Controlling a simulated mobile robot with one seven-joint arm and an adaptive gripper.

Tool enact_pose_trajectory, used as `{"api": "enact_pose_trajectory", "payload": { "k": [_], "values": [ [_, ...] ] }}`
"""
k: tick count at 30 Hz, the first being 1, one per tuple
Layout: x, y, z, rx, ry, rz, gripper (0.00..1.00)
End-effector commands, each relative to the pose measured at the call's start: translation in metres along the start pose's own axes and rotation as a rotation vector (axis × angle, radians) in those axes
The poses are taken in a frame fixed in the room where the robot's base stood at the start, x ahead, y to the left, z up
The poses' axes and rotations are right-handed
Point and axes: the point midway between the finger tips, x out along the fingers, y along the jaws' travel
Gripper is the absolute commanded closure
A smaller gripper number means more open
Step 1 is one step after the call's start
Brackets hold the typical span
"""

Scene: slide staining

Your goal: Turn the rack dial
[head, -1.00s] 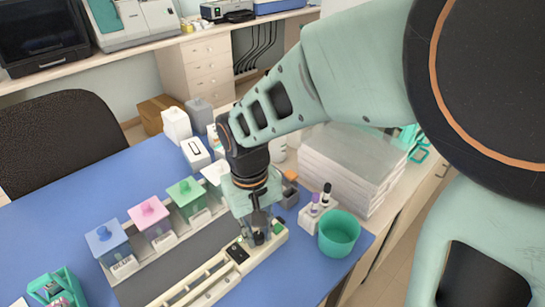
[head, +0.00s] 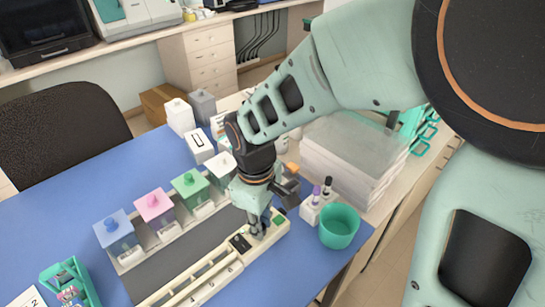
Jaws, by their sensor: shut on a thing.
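The cream rack (head: 211,271) with two long rails lies on the blue mat. Its end block has a black panel (head: 239,243) and a green patch (head: 279,220). My gripper (head: 258,231) points down at this end block, between the panel and the patch. Its fingers are shut on a small dark part there, which appears to be the dial. The fingers hide most of it, so its angle cannot be read.
Blue (head: 112,229), pink (head: 154,207) and green-lidded (head: 190,183) staining jars stand in a row behind the rack. A teal cup (head: 339,226) and a small tube holder (head: 318,206) stand close to the right. A tall stack of clear-topped trays (head: 345,155) is behind them.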

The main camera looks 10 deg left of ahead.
Motion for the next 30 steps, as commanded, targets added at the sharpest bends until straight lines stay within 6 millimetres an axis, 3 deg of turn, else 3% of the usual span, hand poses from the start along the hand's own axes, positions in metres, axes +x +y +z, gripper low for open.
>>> {"api": "enact_pose_trajectory", "payload": {
  "k": [12,29,30],
  "values": [
    [-0.0016,0.0012,-0.0005,-0.197,0.011,0.002,1.00],
    [-0.0009,0.0010,-0.0010,-0.227,0.013,0.002,1.00],
    [-0.0010,0.0011,-0.0010,-0.227,0.013,0.002,0.77]
  ]
}}
